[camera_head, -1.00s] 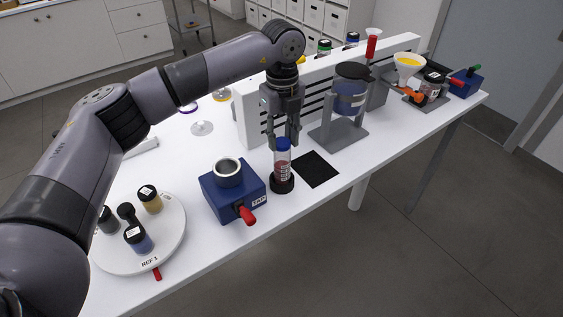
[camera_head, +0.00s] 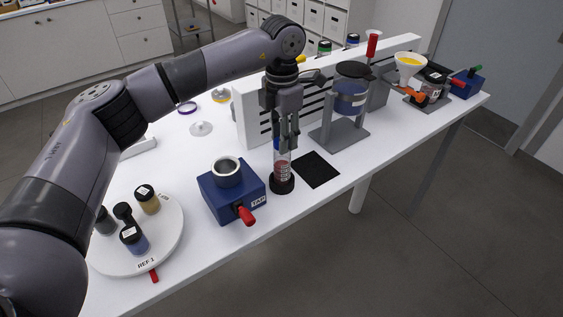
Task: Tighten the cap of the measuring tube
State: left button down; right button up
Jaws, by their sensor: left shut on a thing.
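My left gripper (camera_head: 286,145) points straight down over the tube and is shut on the cap. How far the cap is screwed down cannot be told. My right gripper is not in view.
A blue block with a red handle (camera_head: 230,192) stands left of the tube. A black mat (camera_head: 315,169) lies to its right, with a grey stand holding a blue jar (camera_head: 350,97) beyond. A white round tray (camera_head: 165,236) carries several jars. A slotted white rack (camera_head: 249,120) stands behind.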

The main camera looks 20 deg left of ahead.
pick_arm(q)
jog(key=shift+m, duration=1.1)
jog(key=c, duration=1.1)
grip_release()
jog(key=shift+o, duration=0.2)
